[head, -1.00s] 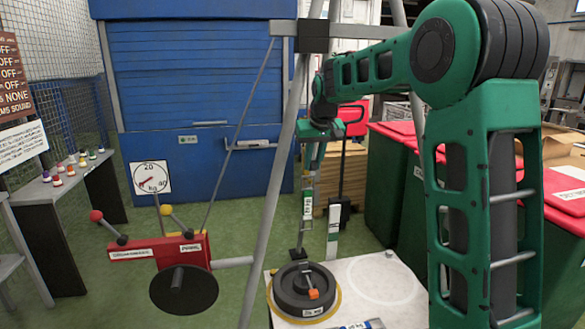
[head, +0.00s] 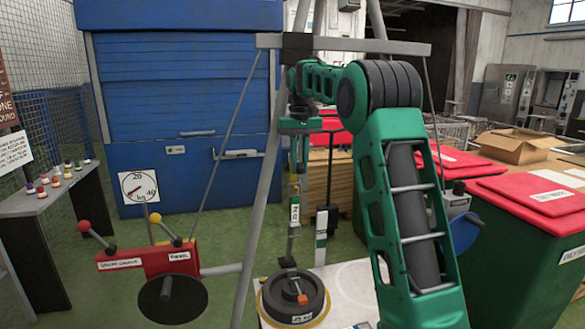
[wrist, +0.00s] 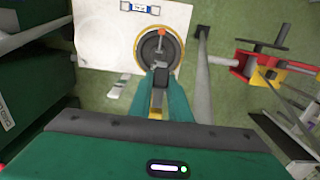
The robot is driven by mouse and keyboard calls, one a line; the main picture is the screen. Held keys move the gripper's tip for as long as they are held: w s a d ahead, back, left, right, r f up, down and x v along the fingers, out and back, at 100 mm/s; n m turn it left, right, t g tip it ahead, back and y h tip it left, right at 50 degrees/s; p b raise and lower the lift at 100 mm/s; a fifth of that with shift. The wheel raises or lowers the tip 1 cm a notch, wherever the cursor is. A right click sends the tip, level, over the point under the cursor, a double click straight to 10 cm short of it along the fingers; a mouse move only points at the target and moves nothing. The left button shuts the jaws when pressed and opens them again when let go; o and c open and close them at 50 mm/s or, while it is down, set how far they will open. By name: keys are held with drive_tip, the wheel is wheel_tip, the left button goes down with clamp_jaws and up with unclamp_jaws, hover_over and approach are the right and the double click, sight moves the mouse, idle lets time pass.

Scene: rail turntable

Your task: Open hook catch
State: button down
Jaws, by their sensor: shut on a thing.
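My gripper (head: 297,168) points down above the black weight disc (head: 294,297). In the wrist view its green fingers (wrist: 160,76) are shut on a narrow upright piece with yellow on it, mostly hidden between them. In the head view a slim labelled hanging piece (head: 294,212) runs down from the gripper to a small black block (head: 287,262) just above the disc. An orange part (head: 302,298) stands on the disc; it also shows in the wrist view (wrist: 162,32). I cannot clearly make out the hook catch itself.
A grey tripod leg (head: 262,180) stands left of the gripper. A red winch box (head: 160,262) with a black wheel (head: 173,299) and ball-ended levers is at lower left. A dial (head: 139,186) stands behind it. Red-lidded green bins (head: 520,235) fill the right. Green floor lies open behind.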

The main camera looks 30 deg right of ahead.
drive_tip(key=shift+w+r, duration=0.15)
drive_tip(key=shift+w, duration=0.05)
drive_tip(key=c, duration=1.9)
unclamp_jaws()
drive_tip(key=shift+o, duration=1.3)
drive_tip(key=shift+s, duration=0.1)
drive_tip(key=shift+a, duration=0.15)
